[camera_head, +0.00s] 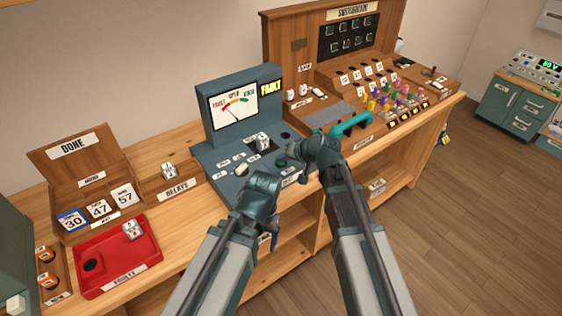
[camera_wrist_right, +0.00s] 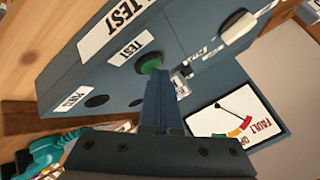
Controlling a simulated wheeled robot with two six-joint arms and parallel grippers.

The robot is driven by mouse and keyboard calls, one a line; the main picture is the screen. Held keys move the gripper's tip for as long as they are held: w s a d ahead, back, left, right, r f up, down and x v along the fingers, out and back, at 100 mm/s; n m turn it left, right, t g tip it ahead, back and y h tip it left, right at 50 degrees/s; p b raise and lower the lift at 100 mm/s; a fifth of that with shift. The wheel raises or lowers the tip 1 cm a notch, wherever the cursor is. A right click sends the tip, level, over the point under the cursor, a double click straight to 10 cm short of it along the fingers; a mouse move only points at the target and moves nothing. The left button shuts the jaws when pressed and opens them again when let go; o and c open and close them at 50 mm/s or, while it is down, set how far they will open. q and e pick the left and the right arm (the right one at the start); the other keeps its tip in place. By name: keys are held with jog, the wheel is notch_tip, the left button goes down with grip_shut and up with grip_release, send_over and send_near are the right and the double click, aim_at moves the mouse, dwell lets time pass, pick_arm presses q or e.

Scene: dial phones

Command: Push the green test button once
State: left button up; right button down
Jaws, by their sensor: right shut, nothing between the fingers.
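The green test button (camera_head: 281,162) sits on the front panel of the blue-grey tester (camera_head: 215,158), beside a TEST label, and also shows in the right wrist view (camera_wrist_right: 149,62). My right gripper (camera_head: 299,152) is shut and empty. Its fingers (camera_wrist_right: 156,82) point at the button, with the tips right at its edge; I cannot tell whether they touch it. My left gripper (camera_head: 262,192) is in front of the tester's lower edge, apart from the button; its fingers are mostly hidden. A relay block (camera_head: 263,141) stands in the tester's socket.
A red FAULTY tray (camera_head: 148,262) with one block and a wooden DONE rack (camera_head: 45,165) with numbered blocks are at left. A DELAYS tray (camera_head: 160,194) stands between rack and tester. The switchboard (camera_head: 300,50) and a teal handle (camera_head: 352,124) are right of the tester.

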aim_at(283, 164)
jog(key=shift+r+p, duration=0.9)
jog(key=shift+r, duration=0.05)
notch_tip(283, 164, up, 5)
jog(key=p, duration=0.5)
dwell(0.7)
jog(key=s+d+f+n+g+h, duration=0.1)
jog(key=s+f+g+h, duration=0.1)
jog(key=s, duration=0.6)
jog(key=s+d+f+n+g+h, duration=0.2)
jog(key=s+h, duration=0.1)
jog(key=s, duration=0.6)
jog(key=s+d+f+n+g+h, duration=0.1)
jog(key=s+d+f+g+h, duration=0.1)
jog(key=s, duration=0.6)
jog(key=shift+s+d+f+g+h, duration=0.25)
jog(key=shift+s+f+g+h, duration=0.1)
jog(key=shift+g, duration=0.25)
